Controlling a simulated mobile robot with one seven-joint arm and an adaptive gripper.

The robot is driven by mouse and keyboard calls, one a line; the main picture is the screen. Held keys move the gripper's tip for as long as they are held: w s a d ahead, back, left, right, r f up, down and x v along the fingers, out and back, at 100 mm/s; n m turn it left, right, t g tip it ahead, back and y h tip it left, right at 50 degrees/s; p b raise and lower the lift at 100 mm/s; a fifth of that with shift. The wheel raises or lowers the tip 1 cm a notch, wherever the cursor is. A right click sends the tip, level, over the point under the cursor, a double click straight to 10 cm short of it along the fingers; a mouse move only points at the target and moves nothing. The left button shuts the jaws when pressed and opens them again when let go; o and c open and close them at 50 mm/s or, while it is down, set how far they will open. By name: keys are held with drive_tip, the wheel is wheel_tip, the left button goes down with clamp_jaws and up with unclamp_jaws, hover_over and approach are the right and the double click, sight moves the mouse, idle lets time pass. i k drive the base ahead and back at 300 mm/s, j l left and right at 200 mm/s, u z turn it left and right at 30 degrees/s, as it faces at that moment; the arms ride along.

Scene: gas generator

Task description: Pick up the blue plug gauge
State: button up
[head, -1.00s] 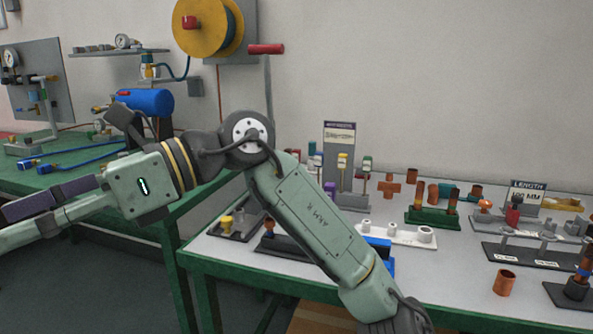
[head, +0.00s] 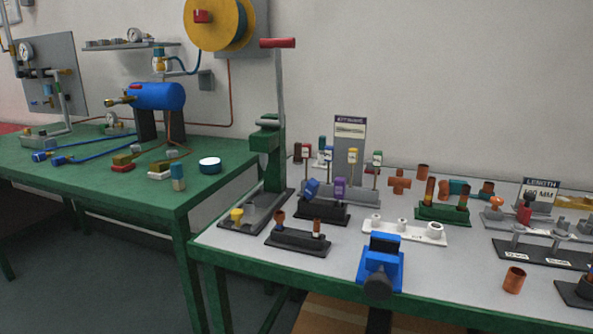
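Several small upright gauges with coloured tops stand on a grey rack (head: 345,197) in front of a small sign in the head view. One of them, with a dark blue top (head: 322,143), is at the rack's left, near a red-topped one (head: 298,151). Just in front, a blue block-shaped piece (head: 312,188) leans tilted on a black stand (head: 322,212), beside an upright purple piece (head: 340,188). I cannot tell for sure which of these two blue pieces is the blue plug gauge. My gripper is not in view.
A blue fixture (head: 380,267) with a dark round knob sits at the table's front edge. A white holder (head: 403,231), a black stand with copper pieces (head: 298,240) and a green lever press (head: 270,150) stand around the gauges.

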sight(313, 187)
drive_tip(key=i+l+u, duration=0.35)
drive_tip(key=l+u, duration=0.15)
drive_tip(key=l, duration=0.25)
drive_tip(key=i+l+u, duration=0.15)
drive_tip(key=l, duration=0.2)
drive_tip(key=i+l+u, duration=0.1)
drive_tip(key=l, duration=0.3)
drive_tip(key=i+l+u, duration=0.15)
drive_tip(key=l, duration=0.3)
drive_tip(key=i+j, duration=0.05)
drive_tip(key=i, duration=0.05)
